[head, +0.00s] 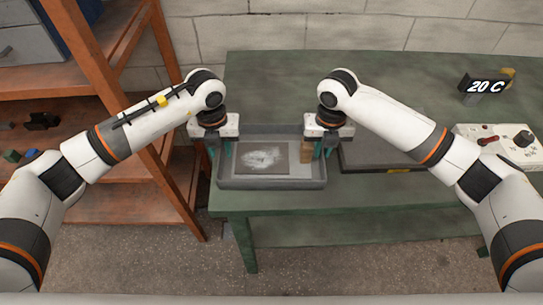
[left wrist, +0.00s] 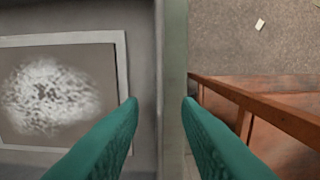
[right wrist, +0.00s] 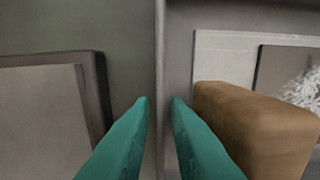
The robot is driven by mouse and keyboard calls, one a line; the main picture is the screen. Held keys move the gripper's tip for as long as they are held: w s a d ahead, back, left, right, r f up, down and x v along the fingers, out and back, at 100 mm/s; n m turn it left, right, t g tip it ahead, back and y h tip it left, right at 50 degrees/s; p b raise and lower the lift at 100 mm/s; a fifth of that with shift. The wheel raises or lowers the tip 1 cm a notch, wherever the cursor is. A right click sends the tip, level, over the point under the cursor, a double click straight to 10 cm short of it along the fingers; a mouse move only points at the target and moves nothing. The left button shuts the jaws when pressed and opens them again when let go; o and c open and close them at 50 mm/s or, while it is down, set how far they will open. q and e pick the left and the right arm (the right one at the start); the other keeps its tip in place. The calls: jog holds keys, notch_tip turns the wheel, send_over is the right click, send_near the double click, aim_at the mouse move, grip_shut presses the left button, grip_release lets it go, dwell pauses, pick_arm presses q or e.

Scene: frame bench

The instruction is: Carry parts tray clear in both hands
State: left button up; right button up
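The grey parts tray (head: 270,184) sits near the front left edge of the green bench. In it lie a dark plate with a white speckled patch (head: 262,158) on a pale sheet, and a brown block (head: 307,152) at the right end. My left gripper (head: 219,155) is over the tray's left wall, its teal fingers apart on either side of that wall (left wrist: 160,60). My right gripper (head: 324,152) is at the right wall; its fingers straddle the wall (right wrist: 160,60) with a smaller gap, still visible on both sides. The brown block (right wrist: 255,125) is close beside one right finger.
The green bench (head: 290,90) is clear behind the tray. A grey flat slab (head: 375,155) lies just right of the tray. A control box (head: 500,140) and a "20 C" display (head: 485,86) stand farther right. An orange-brown shelf (head: 125,190) stands left of the bench.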

pick_arm(q)
jog(key=shift+f, duration=0.6)
pick_arm(e)
jog(key=shift+f, duration=0.6)
pick_arm(q)
jog(key=shift+c, duration=0.5)
pick_arm(e)
jog(key=shift+c, duration=0.4)
pick_arm(q)
jog(key=c, duration=0.3)
pick_arm(e)
grip_shut()
pick_arm(q)
grip_shut()
jog(key=shift+r, duration=0.1)
pick_arm(e)
jog(key=shift+r, duration=0.1)
